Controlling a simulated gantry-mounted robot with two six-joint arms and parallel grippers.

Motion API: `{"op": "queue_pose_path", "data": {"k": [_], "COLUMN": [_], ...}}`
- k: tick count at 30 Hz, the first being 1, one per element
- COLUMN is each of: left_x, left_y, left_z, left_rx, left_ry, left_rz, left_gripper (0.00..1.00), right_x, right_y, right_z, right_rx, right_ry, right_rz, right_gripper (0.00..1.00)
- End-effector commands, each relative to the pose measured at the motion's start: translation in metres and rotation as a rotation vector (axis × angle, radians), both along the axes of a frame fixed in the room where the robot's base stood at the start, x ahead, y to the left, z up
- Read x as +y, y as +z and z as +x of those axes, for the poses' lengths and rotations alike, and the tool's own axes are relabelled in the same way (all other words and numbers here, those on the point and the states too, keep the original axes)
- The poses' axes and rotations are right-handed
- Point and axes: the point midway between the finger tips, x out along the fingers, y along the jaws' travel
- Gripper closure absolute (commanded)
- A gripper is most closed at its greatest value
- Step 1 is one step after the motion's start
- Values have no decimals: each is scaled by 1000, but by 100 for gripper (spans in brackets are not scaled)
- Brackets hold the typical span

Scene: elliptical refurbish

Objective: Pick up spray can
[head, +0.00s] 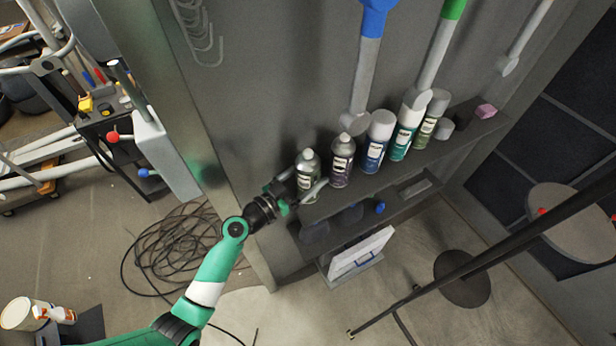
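Several spray cans stand upright in a row on a narrow dark shelf. The leftmost spray can (308,163) has a green and white label and a grey top. Beside it stand a dark purple can (342,160), a blue can (376,146), a teal can (404,136) and an olive can (431,116). My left gripper (303,187) is at the leftmost can, with its fingers low around or beside it. One finger shows in front of the can's base. Whether the fingers touch the can is unclear. My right gripper is not in view.
A pink block (486,111) lies at the shelf's right end. Long-handled tools hang above the cans, with a blue one (371,60) near the middle. A lower shelf (413,188) holds dark items. A coiled black cable (170,250) lies on the floor at left.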

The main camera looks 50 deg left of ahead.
Motion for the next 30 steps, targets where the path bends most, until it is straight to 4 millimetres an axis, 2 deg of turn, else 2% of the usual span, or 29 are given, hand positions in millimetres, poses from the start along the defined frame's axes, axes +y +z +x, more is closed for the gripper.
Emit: {"op": "queue_pose_path", "data": {"k": [1, 11, 22, 27, 30], "left_x": [0, 0, 0, 0, -3], "left_y": [0, 0, 9, 35, 58], "left_z": [0, 0, 0, 0, -16], "left_rx": [0, 0, -3, -6, -5], "left_ry": [0, 0, 0, 0, 1], "left_rz": [0, 0, 1, 3, 3], "left_gripper": [25, 85, 85, 85, 85], "right_x": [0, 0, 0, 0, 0], "right_y": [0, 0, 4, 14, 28], "right_z": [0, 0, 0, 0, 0], "right_rx": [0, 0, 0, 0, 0], "right_ry": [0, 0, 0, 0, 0], "right_rz": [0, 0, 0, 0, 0], "right_gripper": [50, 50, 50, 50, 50]}}
